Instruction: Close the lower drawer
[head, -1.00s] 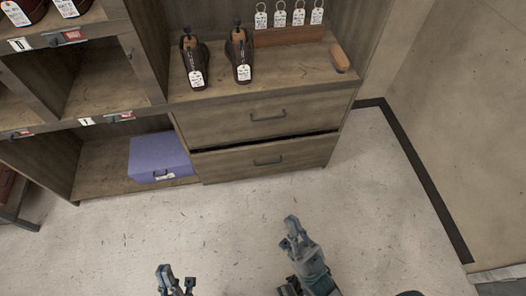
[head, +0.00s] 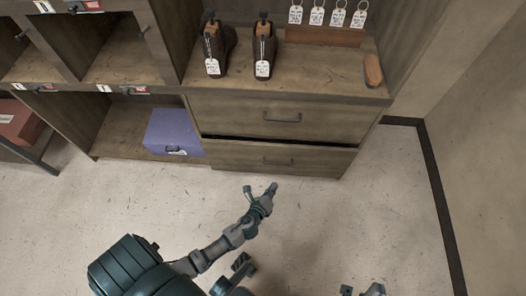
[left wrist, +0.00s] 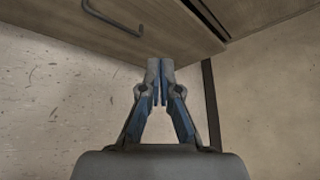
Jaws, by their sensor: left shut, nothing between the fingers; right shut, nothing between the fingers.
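The lower drawer (head: 320,161) is a wooden front with a dark bar handle (head: 278,161). It stands slightly out, with a dark gap along its top edge below the closed upper drawer (head: 340,118). My left gripper (head: 261,190) is shut and empty, in front of the lower drawer and a little below its handle in the picture. In the left wrist view, the shut fingertips (left wrist: 160,66) point at the drawer front (left wrist: 175,38), to the right of the handle (left wrist: 110,18); contact cannot be told. My right gripper (head: 362,291) is shut and empty at the bottom edge, partly cut off.
A purple box (head: 174,132) sits in the open shelf left of the drawers. Shoes (head: 264,48) and a brush (head: 373,70) stand on the surface above. A wall (head: 480,130) is on the right. The floor (head: 370,225) before the drawers is clear.

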